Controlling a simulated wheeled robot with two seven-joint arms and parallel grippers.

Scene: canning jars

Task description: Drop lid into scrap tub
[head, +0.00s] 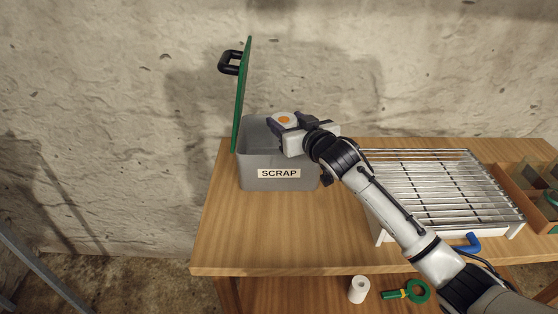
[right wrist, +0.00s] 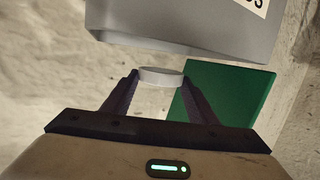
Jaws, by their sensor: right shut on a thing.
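The grey scrap tub (head: 278,181), labelled SCRAP, stands on the left part of the wooden bench. Its green cover (head: 242,95), with a black handle, stands upright at the tub's left side, so the tub is open. My right gripper (head: 285,123) is above the tub's opening, shut on a pale lid (head: 285,119) with an orange centre. In the right wrist view the lid (right wrist: 161,76) sits edge-on between the fingertips, with the tub (right wrist: 185,30) beyond it and the green cover (right wrist: 225,92) to the right. The tub's inside is partly hidden by my gripper. My left gripper is out of view.
A wire rack (head: 440,190) stands right of the tub, under my right arm. A wooden divided box (head: 525,190) is at the far right. A white roll (head: 358,289) and a green ring-shaped tool (head: 416,291) lie lower down. Bare bench is in front of the tub.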

